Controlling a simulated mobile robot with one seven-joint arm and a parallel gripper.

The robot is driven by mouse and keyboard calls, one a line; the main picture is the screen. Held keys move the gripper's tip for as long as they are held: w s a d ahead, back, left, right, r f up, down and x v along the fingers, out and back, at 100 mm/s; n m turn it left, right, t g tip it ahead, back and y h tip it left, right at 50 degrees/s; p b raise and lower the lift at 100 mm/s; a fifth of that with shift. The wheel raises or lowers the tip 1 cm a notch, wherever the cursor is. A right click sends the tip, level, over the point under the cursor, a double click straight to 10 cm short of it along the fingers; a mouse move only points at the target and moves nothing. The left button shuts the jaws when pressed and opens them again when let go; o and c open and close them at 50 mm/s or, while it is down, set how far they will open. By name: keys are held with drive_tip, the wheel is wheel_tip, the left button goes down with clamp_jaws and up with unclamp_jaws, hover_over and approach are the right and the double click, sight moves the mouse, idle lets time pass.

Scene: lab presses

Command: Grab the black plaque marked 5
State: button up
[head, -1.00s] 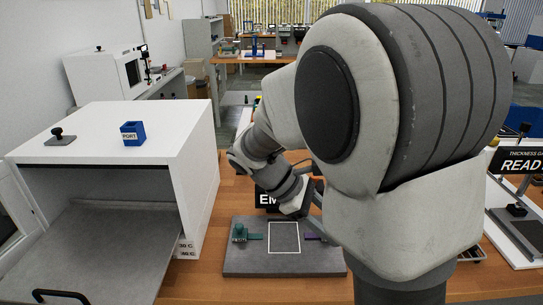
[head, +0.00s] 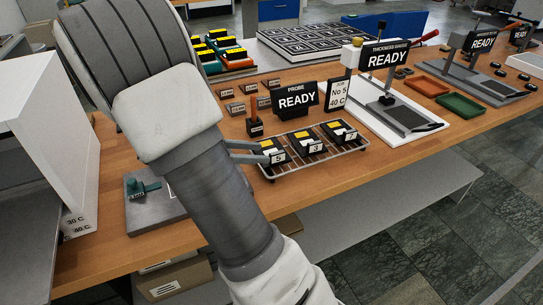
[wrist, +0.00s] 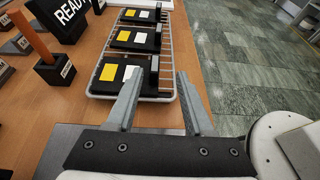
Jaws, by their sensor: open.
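The black plaque marked 5 (head: 277,153) lies in the left slot of a wire rack (head: 330,165), with a yellow patch on top and a white label in front. In the wrist view it is the nearest plaque (wrist: 112,84), with a raised black tab at its right end. My gripper (head: 264,153) is open at the plaque's left side. In the wrist view my gripper (wrist: 157,74) has its fingers apart, one over the plaque and one right of the rack, with the tab between them in the picture. Whether they touch it I cannot tell.
Two similar black plaques, one marked 3 (head: 308,144) and another (head: 340,133), share the rack. A READY probe sign (head: 297,97) and an orange-handled stamp (head: 254,122) stand behind it. The table's front edge runs close to the rack.

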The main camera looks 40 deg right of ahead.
sight(273, 154)
drive_tip(key=shift+x, duration=1.1)
drive_tip(key=x, duration=0.1)
drive_tip(key=b+x, duration=0.1)
drive_tip(key=x, duration=0.3)
drive_tip(key=shift+w+f+b, duration=0.3)
drive_tip(key=shift+w+b, duration=0.05)
drive_tip(key=shift+b, duration=0.05)
clamp_jaws()
